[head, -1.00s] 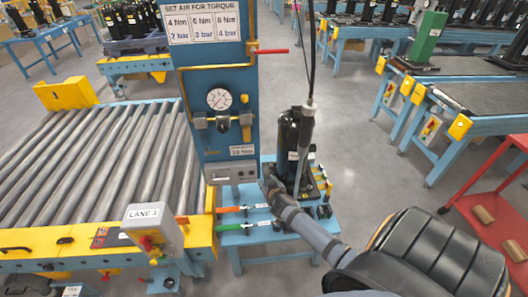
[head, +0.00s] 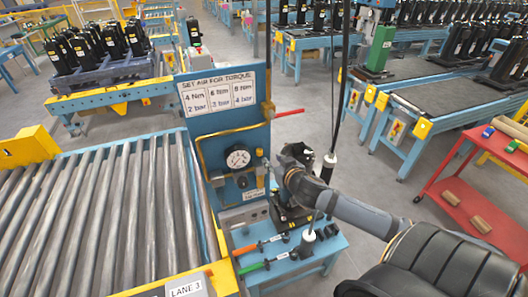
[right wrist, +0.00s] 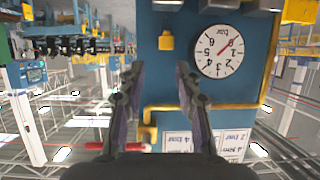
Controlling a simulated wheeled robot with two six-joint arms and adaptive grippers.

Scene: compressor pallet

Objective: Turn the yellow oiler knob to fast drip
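The blue panel (head: 225,140) carries a round pressure gauge (head: 238,159), which also shows upside down in the right wrist view (right wrist: 219,52). A small yellow knob-like part (right wrist: 166,40), likely the oiler knob, sits on the panel beside the gauge. I cannot read its setting. My right gripper (right wrist: 158,75) is open and empty, facing the panel. In the right wrist view the yellow part appears just beyond the gap between the fingertips, apart from them. In the head view my right arm hides part of the panel's right side. My left gripper is not in view.
A torque sign (head: 218,97) tops the panel. A red lever (head: 290,112) juts out to its right. The roller conveyor (head: 120,215) lies left. A blue stand (head: 322,243) with orange and green-handled tools is below. A red cart (head: 470,205) stands right.

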